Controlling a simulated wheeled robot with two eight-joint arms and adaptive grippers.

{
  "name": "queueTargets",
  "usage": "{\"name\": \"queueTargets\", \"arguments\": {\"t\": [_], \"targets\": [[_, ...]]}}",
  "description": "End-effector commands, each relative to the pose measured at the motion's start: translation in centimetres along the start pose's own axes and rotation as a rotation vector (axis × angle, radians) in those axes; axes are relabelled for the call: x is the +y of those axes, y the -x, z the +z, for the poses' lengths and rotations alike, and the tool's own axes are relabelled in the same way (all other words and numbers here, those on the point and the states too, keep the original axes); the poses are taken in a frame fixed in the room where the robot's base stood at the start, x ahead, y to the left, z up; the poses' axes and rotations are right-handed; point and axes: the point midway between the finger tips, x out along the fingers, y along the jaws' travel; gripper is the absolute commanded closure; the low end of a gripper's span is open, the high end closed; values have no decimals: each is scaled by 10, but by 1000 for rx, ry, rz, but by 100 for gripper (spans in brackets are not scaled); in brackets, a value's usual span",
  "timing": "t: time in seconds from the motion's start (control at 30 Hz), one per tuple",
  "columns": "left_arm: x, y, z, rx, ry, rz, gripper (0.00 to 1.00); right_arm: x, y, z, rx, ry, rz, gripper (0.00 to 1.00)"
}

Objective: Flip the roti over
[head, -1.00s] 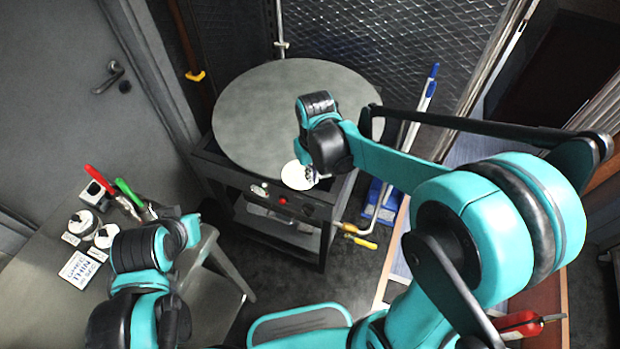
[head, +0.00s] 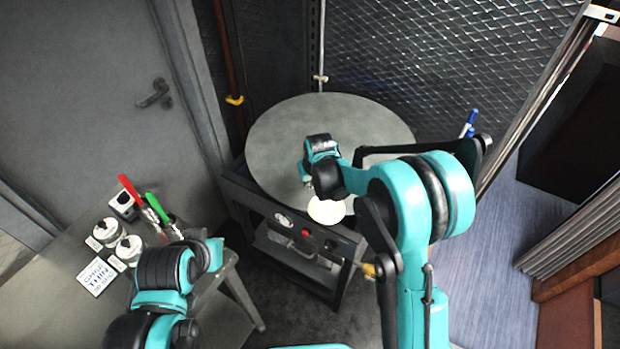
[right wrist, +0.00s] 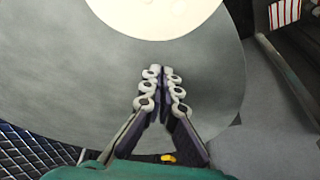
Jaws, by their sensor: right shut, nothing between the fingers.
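The roti (head: 326,211) is a pale round disc lying on the near edge of the round grey griddle (head: 275,130). In the head view my right wrist is over the griddle beside the roti. My left arm is at lower left; its fingers do not show.
A grey table (head: 45,300) at left holds red-handled tongs (head: 130,188), green-handled tongs (head: 155,205), white-lidded jars (head: 129,248) and a sign (head: 97,277). The griddle stands on a dark cart (head: 250,200). Wire mesh (head: 430,60) is behind.

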Motion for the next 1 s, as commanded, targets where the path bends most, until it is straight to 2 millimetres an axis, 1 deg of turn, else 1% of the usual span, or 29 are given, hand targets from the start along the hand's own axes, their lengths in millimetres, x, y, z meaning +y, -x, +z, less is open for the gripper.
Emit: {"name": "queueTargets", "arguments": {"t": [0.03,0.2,0.63,0.83,1.0], "targets": [[0,-2,1,0,0,0,100,0,2,8,0,0,0,100],[0,-3,2,0,0,0,100,0,8,22,0,0,0,100],[0,-4,2,0,0,0,100,0,10,26,0,0,0,100],[0,-6,4,0,0,0,100,0,17,46,0,0,0,100],[0,-6,4,0,0,0,100,0,17,46,0,0,0,100]]}}
